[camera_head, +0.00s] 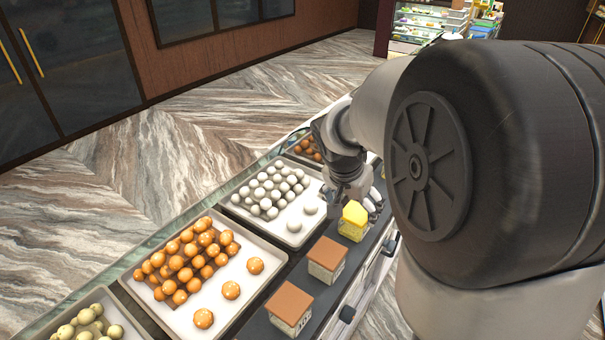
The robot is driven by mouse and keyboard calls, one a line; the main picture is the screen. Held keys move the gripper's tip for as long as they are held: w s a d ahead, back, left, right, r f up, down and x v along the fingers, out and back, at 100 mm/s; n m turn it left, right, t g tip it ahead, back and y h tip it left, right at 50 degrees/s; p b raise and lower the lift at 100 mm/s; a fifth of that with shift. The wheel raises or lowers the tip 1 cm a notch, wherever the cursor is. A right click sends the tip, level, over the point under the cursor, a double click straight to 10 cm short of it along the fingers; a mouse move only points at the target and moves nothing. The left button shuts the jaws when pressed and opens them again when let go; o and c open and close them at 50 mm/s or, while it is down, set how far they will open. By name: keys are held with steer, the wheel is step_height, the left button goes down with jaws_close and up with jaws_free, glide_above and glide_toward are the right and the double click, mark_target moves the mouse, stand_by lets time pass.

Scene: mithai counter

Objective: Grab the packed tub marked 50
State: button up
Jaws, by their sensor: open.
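Three packed tubs stand in a row along the front of the counter. One has a yellow top (354,213) and two have brown lids, a middle one (328,254) and a nearer one (290,304). Dark print shows on the nearer tub's side, but I cannot read any number on the tubs. My gripper (361,201) is open, pointing down just behind and above the yellow-topped tub. I cannot tell whether its fingers touch that tub. My arm hides the counter beyond it.
Behind the tubs are trays of sweets: orange balls (185,262), white balls (268,192), pale green balls (88,326) and brown balls (308,148). Dark handles (347,314) stick out of the counter front. A stocked display shelf (418,24) stands far off. Open floor lies beyond the counter.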

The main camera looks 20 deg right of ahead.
mark_target(356, 213)
steer(key=x, duration=0.5)
steer(key=shift+d+f, duration=0.25)
steer(key=shift+d, duration=0.05)
steer(key=c, duration=1.2)
steer(key=shift+o, duration=0.2)
steer(key=shift+r, duration=0.1)
